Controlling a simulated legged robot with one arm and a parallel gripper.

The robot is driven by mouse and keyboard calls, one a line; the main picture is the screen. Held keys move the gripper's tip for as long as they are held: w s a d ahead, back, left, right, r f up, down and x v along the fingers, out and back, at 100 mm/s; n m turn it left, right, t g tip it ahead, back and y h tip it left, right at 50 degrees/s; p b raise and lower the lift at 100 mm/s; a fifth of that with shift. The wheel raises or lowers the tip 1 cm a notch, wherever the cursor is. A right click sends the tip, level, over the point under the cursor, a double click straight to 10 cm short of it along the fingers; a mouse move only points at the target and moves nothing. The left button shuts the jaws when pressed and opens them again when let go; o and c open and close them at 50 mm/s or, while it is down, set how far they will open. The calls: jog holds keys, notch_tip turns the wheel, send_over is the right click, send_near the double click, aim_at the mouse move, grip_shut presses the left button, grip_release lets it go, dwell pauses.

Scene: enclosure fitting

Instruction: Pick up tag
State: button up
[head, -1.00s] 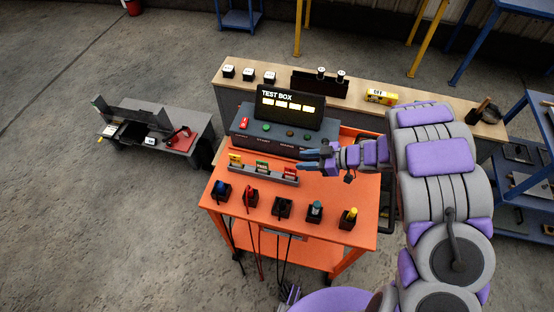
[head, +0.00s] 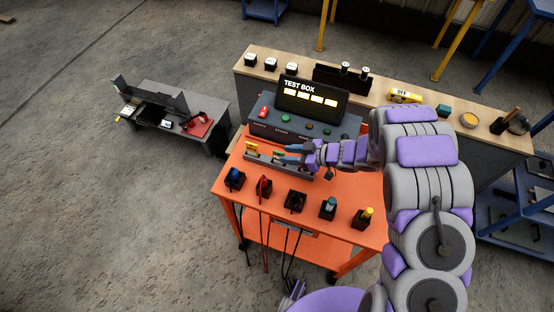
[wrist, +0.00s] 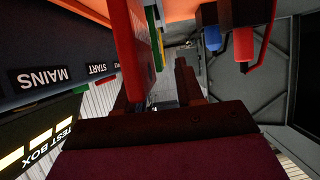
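The grey tag rack (head: 262,160) stands on the orange cart in front of the test box. It holds a yellow tag (head: 251,147) at its left and a green tag (head: 279,154) at its middle. In the head view the red tag at its right end is hidden behind my gripper (head: 287,154). My gripper's fingers are apart, at the rack's right part. In the wrist view the red tag (wrist: 130,40) stands close up beside the left finger, with the green tag (wrist: 154,40) behind it. I cannot tell whether the red tag is between the fingers.
The test box (head: 310,100) stands just behind the rack. Several sockets with coloured plugs line the front of the orange cart (head: 270,186). A long bench (head: 410,118) with small items runs behind. A low grey table (head: 205,100) stands at the left, with open floor around it.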

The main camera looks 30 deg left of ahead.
aim_at(282, 153)
jog(key=shift+r+b+x, duration=0.15)
jog(key=shift+b+x, duration=0.1)
jog(key=shift+x, duration=1)
jog(key=shift+r+b+x, duration=0.1)
jog(key=shift+b+x, duration=0.15)
jog(key=shift+x, duration=0.95)
jog(key=shift+w+d+r, duration=0.1)
jog(key=shift+d, duration=0.15)
jog(key=c, duration=0.5)
grip_shut()
jog(key=shift+a, duration=0.1)
jog(key=shift+a, duration=0.1)
